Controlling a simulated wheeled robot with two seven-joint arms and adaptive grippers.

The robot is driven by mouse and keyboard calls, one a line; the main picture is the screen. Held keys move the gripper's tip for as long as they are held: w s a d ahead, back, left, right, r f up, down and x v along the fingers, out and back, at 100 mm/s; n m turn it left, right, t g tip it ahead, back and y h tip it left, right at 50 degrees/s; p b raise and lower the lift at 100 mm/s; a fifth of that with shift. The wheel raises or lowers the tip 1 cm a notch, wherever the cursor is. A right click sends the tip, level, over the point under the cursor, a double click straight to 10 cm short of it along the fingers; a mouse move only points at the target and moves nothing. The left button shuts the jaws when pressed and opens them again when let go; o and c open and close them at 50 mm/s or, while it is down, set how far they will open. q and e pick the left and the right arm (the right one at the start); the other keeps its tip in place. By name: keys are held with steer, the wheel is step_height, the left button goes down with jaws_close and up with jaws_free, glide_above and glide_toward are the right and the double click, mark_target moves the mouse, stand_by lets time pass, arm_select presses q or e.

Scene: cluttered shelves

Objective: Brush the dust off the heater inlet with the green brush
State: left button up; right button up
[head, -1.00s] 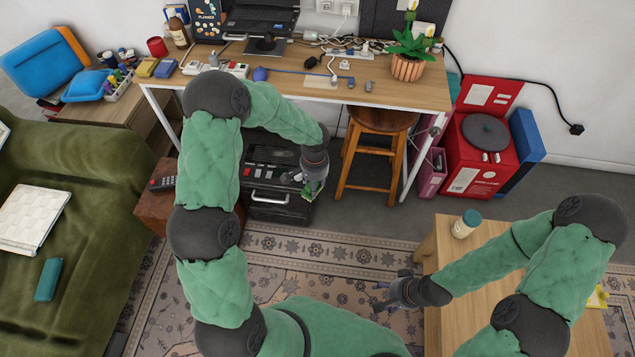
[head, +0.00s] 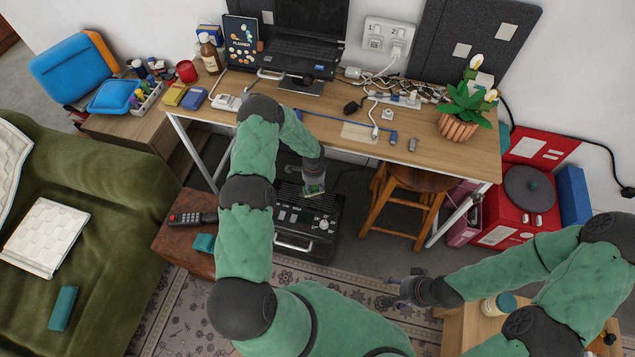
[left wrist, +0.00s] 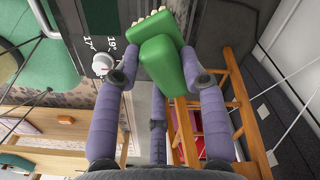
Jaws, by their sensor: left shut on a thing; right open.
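The heater (head: 321,247) is a dark box on the floor under the desk, with knobs, white markings and a front handle. A dark slatted part (head: 289,190), which looks like its inlet, shows at its back edge, partly behind my arm. My left gripper (head: 313,190) is shut on the green brush (left wrist: 165,55) at the heater's back right. In the left wrist view the brush's pale bristles point up the picture, beside the heater's dial (left wrist: 103,64). I cannot tell whether the bristles touch the heater. My right gripper (head: 400,292) is open and empty above the rug.
The desk (head: 440,150) stands over the heater's back side, its edge close to my left arm. A wooden stool (head: 405,205) is right of the heater. A low brown table (head: 185,240) with a remote (head: 190,218) stands left. A light wooden table (head: 455,335) is near my right arm.

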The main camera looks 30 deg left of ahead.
arm_select(q)
steer(key=shift+f+b, duration=0.4)
steer(key=shift+f, duration=0.25)
steer(key=shift+f+b, duration=1.25)
steer(key=shift+f, duration=0.95)
steer(key=shift+f+b, duration=0.6)
steer(key=shift+b, duration=0.05)
steer(key=shift+w+a+b, duration=0.2)
steer(key=shift+w+b, duration=0.55)
steer(key=shift+w, duration=0.25)
